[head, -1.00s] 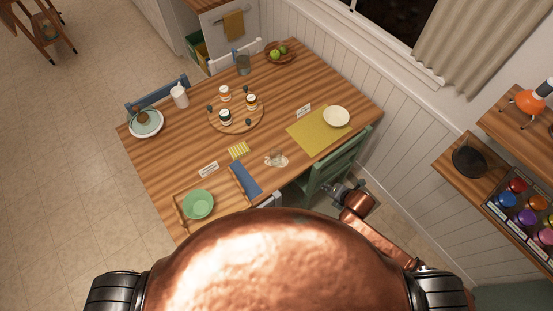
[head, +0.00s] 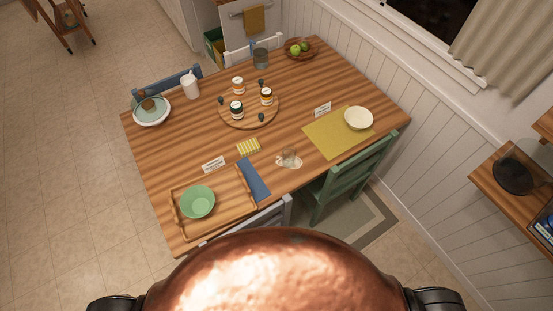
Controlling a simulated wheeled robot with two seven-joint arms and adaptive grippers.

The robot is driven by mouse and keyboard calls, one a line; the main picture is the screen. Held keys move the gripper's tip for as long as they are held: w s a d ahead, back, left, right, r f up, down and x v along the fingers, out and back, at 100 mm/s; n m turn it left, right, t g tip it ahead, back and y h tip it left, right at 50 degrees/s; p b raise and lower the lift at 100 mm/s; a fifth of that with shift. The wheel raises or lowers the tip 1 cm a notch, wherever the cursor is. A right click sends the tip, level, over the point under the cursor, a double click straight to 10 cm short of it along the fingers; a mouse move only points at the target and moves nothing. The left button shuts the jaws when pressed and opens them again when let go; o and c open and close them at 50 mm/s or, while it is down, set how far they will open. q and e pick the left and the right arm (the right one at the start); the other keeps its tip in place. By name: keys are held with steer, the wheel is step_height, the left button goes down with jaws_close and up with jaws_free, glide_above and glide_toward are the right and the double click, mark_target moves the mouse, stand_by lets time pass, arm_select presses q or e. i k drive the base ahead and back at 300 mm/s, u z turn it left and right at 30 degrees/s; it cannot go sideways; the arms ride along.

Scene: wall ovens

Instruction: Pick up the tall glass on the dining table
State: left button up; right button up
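The wooden dining table (head: 300,95) fills the middle of the head view. A grey, see-through tall glass (head: 260,59) stands upright near the table's far edge, in front of a white chair. A smaller clear glass (head: 290,154) is near the near edge, with a pale, shiny patch around its base; I cannot tell whether that is a spill. Neither of my grippers shows in the view, and nothing of them is near either glass.
A round board (head: 247,118) with several jars sits mid-table. A fruit bowl (head: 299,48), white mug (head: 191,86), yellow placemat (head: 325,140) and tray with a green bowl (head: 198,201) are around it. Green (head: 352,176) and grey (head: 262,218) chairs line the near side.

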mark_target(289, 151)
steer(key=u, duration=2.6)
steer(key=k, duration=1.35)
steer(key=z, duration=1.15)
steer(key=i, duration=0.5)
